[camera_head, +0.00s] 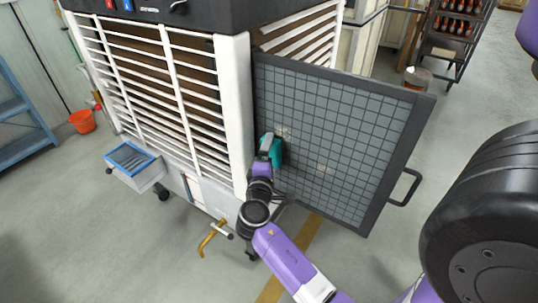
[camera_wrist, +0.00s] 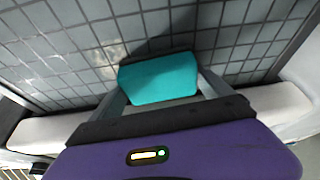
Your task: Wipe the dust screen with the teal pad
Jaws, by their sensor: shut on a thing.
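The dust screen (camera_head: 340,130) is a grey gridded panel in a dark frame, standing tilted and swung out at the right side of a white slatted machine. It also fills the upper part of the wrist view (camera_wrist: 60,60). My gripper (camera_head: 268,150) is shut on the teal pad (camera_head: 277,152) near the left part of the screen. In the wrist view the teal pad (camera_wrist: 160,78) sits between the fingers, close against the grid; whether it touches cannot be told.
The slatted machine (camera_head: 237,110) stands directly left of the screen. A blue tray (camera_head: 130,158) and an ochre tap (camera_head: 212,238) stick out from it. The screen's handle (camera_head: 405,188) juts out right.

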